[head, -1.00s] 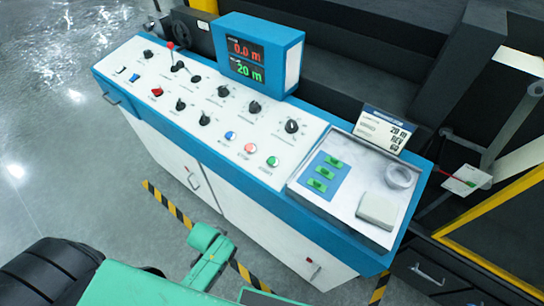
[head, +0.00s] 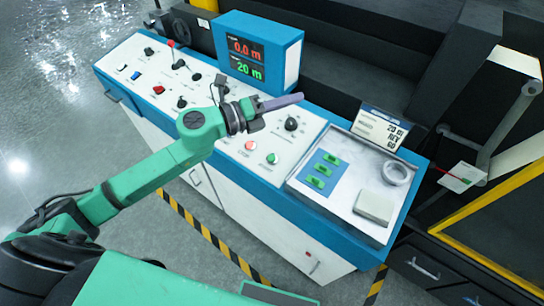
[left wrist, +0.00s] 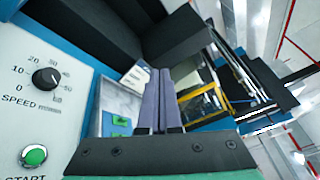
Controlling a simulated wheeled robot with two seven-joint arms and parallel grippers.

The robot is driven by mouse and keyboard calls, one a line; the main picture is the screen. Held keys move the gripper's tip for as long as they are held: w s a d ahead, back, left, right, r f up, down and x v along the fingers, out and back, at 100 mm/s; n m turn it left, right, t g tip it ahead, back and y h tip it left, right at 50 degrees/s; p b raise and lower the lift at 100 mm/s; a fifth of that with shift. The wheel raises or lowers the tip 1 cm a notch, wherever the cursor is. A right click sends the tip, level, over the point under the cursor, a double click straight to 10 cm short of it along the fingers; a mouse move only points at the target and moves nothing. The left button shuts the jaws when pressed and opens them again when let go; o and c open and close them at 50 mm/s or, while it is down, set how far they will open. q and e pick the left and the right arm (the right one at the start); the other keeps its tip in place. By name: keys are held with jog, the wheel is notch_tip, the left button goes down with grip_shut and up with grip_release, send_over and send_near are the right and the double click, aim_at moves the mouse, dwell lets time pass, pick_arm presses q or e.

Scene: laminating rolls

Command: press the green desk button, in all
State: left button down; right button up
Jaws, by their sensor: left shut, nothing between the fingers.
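The green button (head: 272,158) sits at the right end of the row of buttons on the white desk panel (head: 150,75). In the left wrist view the green button (left wrist: 34,155), labelled START, is at the lower left, apart from the fingers. My left gripper (head: 300,97) is shut and empty, above the panel, up and to the right of the green button in the head view. Its closed fingers (left wrist: 157,75) point toward the tray side in the wrist view. My right gripper is not in view.
A red button (head: 250,145) is left of the green one. The speed knob (head: 291,124) is close to my fingers. The display box (head: 292,50) stands behind the panel. A tray (head: 345,215) with green pieces, a roll and a pad is on the right.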

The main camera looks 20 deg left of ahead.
aim_at(272, 158)
pick_arm(q)
jog(key=s+a+f+m+g+y, duration=0.3)
jog(key=s+a+f+m+g, duration=0.1)
jog(key=a+f+m+g, duration=0.2)
notch_tip(272, 158, down, 3)
jog(key=shift+s+r+m+g, duration=0.15)
jog(key=shift+m+g, duration=0.35)
jog(key=shift+m, duration=0.7)
jog(key=shift+f, duration=0.25)
jog(key=f+b, duration=0.1)
jog(key=f, duration=0.1)
jog(key=w+f+b, duration=0.1)
jog(key=f+b, duration=0.1)
jog(key=f, duration=0.1)
jog(key=f+b, duration=0.2)
jog(key=shift+w+d+f, duration=0.2)
jog(key=shift+d+f, duration=0.05)
jog(key=shift+f, duration=0.05)
jog(key=shift+w+f+b, duration=0.1)
jog(key=shift+f+b, duration=0.4)
jog(key=shift+b, duration=0.1)
jog(key=shift+r, duration=0.1)
